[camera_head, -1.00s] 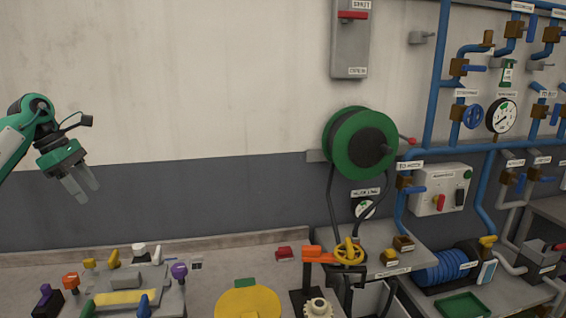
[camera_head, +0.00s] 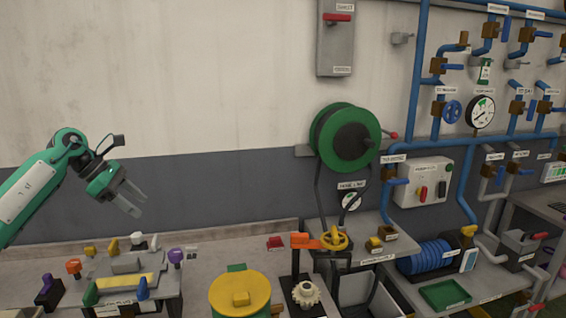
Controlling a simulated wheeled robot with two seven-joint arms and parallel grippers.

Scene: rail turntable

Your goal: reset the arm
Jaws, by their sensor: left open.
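My left gripper (camera_head: 131,201) is at the left of the head view, on a green and white arm. Its two grey fingers point down and to the right, apart and empty. It is raised in front of the wall, above the bench, and touches nothing. My right gripper is not in the head view.
Below the gripper stands a grey fixture (camera_head: 160,275) with several coloured knobs. A yellow round turntable (camera_head: 240,292) and an orange arm with a yellow handwheel (camera_head: 333,239) are to the right. A green hose reel (camera_head: 346,137) and blue pipes (camera_head: 416,80) fill the right side.

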